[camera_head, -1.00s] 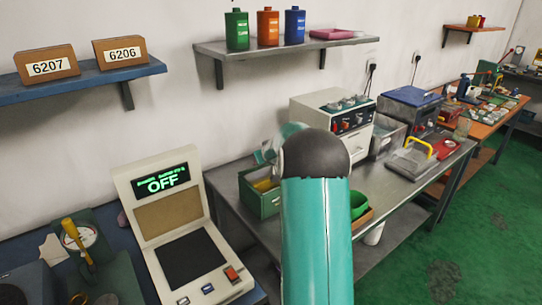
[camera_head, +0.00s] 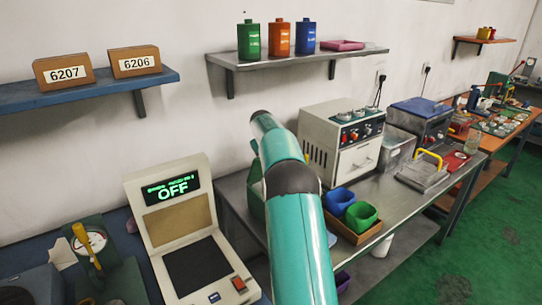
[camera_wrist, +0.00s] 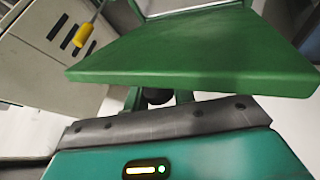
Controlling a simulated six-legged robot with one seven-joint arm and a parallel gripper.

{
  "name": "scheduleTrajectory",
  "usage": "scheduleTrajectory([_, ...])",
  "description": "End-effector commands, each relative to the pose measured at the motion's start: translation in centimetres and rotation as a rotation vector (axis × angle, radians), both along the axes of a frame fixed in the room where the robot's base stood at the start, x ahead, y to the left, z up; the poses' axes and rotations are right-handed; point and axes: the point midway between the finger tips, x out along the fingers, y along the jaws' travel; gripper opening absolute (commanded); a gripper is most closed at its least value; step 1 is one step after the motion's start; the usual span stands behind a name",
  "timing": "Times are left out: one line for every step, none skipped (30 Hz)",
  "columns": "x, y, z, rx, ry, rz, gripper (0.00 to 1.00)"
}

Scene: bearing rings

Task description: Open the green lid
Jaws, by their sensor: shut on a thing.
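The green lid (camera_wrist: 205,55) fills the upper middle of the wrist view as a broad flat panel, its near edge close to my gripper. My gripper (camera_wrist: 156,97) is shut on the lid at or below that edge; its fingers are mostly hidden under the panel, so the exact contact is unclear. In the head view, a sliver of the green box (camera_head: 256,202) shows on the metal bench beside my teal arm. My arm hides the rest of the box, and my gripper is out of sight there.
The grey oven (camera_head: 341,140) stands just right of my arm, and its vented side (camera_wrist: 48,60) shows in the wrist view. A blue bin (camera_head: 340,201) and a green bin (camera_head: 361,217) sit in a tray at the bench front. The OFF console (camera_head: 185,235) is at left.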

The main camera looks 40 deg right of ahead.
Motion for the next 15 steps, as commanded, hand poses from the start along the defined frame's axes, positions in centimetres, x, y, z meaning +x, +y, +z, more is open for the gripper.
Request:
scheduleTrajectory([0.29, -0.13, -0.09, 0.000, 0.011, -0.001, 0.00])
scheduleTrajectory([0.35, -0.13, -0.12, 0.001, 0.021, 0.000, 0.00])
scheduleTrajectory([0.46, -0.13, -0.02, 0.001, 0.030, 0.000, 0.00])
scheduleTrajectory([0.52, -0.11, -0.02, 0.002, 0.037, 0.000, 0.00])
scheduleTrajectory([0.60, -0.11, -0.01, 0.003, 0.043, 0.000, 0.00])
scheduleTrajectory([0.63, -0.08, -0.02, 0.004, 0.050, 0.000, 0.00])
scheduleTrajectory([0.67, -0.08, 0.05, 0.005, 0.054, 0.000, 0.00])
scheduleTrajectory([0.71, -0.07, 0.07, 0.005, 0.058, 0.000, 0.00])
scheduleTrajectory([0.72, -0.05, 0.07, 0.006, 0.062, 0.000, 0.00])
scheduleTrajectory([0.73, -0.04, 0.08, 0.006, 0.065, 0.000, 0.00])
scheduleTrajectory([0.74, -0.04, 0.09, 0.006, 0.067, 0.000, 0.00])
scheduleTrajectory([0.75, -0.03, 0.10, 0.007, 0.069, 0.000, 0.00])
scheduleTrajectory([0.76, -0.02, 0.10, 0.007, 0.070, 0.000, 0.00])
scheduleTrajectory([0.76, -0.02, 0.10, 0.008, 0.070, 0.000, 0.00])
scheduleTrajectory([0.75, -0.01, 0.10, 0.008, 0.071, 0.001, 0.00])
